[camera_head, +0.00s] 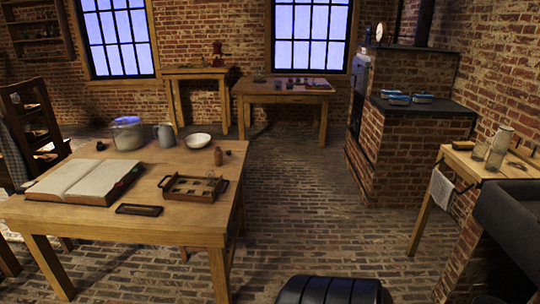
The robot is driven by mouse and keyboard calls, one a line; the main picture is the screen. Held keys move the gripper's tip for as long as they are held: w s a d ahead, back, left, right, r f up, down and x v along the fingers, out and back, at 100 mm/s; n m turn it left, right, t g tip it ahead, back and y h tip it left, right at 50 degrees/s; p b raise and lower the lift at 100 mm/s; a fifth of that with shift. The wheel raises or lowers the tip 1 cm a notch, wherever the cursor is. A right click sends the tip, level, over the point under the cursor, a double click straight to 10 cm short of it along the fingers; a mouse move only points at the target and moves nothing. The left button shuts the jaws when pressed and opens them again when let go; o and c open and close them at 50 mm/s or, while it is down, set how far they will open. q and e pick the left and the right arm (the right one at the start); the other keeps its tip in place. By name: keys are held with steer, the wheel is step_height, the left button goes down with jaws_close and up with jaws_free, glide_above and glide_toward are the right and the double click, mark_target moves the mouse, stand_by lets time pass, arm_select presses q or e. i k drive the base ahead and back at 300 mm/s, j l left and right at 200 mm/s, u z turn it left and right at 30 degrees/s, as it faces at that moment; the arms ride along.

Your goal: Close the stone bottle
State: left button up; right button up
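Neither of my grippers is in view.
The table also holds an open book (85,180), a wooden tray (193,188), a white bowl (198,140), a grey jug (165,135) and a glass jar (127,134). Brick floor (300,220) is clear right of it. A brick stove (410,150) stands beyond.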

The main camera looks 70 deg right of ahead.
mark_target(218, 153)
steer(key=z, duration=1.9)
